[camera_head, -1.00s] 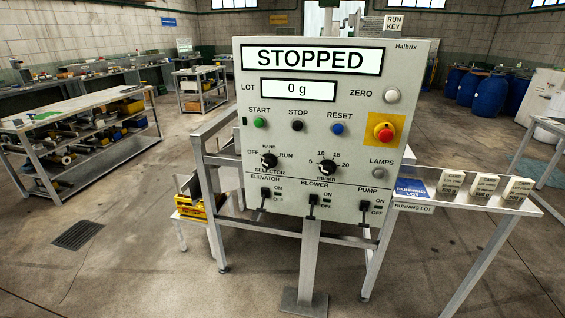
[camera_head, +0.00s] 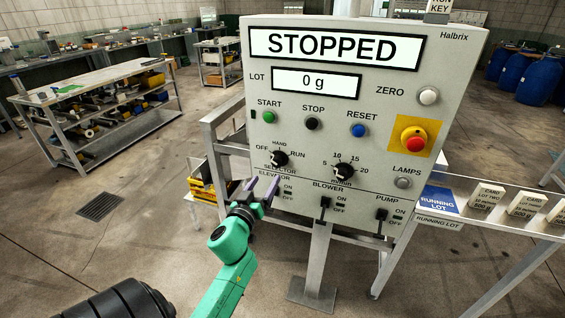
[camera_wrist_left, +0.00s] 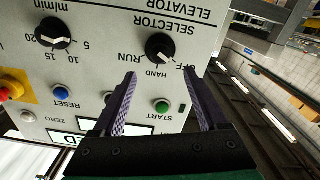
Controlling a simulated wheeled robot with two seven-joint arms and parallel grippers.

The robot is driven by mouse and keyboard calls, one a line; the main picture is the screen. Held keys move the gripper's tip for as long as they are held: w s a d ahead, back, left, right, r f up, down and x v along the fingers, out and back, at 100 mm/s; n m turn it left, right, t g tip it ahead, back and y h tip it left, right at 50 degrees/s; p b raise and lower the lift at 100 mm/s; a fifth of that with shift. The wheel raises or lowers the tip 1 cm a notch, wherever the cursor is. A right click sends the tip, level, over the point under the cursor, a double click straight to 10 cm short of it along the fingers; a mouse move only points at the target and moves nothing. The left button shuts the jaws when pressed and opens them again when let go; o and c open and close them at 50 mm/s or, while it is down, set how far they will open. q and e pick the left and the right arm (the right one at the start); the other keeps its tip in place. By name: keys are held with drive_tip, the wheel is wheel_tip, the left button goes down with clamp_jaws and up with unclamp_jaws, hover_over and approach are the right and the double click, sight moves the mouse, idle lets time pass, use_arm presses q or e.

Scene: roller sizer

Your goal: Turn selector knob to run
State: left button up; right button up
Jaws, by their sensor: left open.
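The selector knob (camera_head: 279,158) is black and sits low on the left of the grey control panel (camera_head: 380,110), among the OFF, HAND and RUN labels. It also shows in the left wrist view (camera_wrist_left: 160,47), with its pale mark on the side of OFF. My left gripper (camera_head: 262,184) is open and empty, below and left of the knob in the head view. In the left wrist view its fingertips (camera_wrist_left: 160,74) spread to either side below the knob, not closed on it. The panel display (camera_head: 335,47) reads STOPPED. My right gripper is out of view.
The elevator switch is partly hidden behind my left fingers. The m/min knob (camera_head: 344,171) is right of the selector, and the red emergency button (camera_head: 414,140) is farther right. A side shelf (camera_head: 470,212) holds several card blocks. Open floor lies left of the panel.

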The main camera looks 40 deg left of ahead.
sight(276, 164)
use_arm(q)
drive_tip(key=x, duration=0.9)
drive_tip(key=shift+w+a+f, duration=0.1)
drive_tip(key=shift+w+a, duration=0.05)
drive_tip(key=shift+w, duration=0.25)
clamp_jaws()
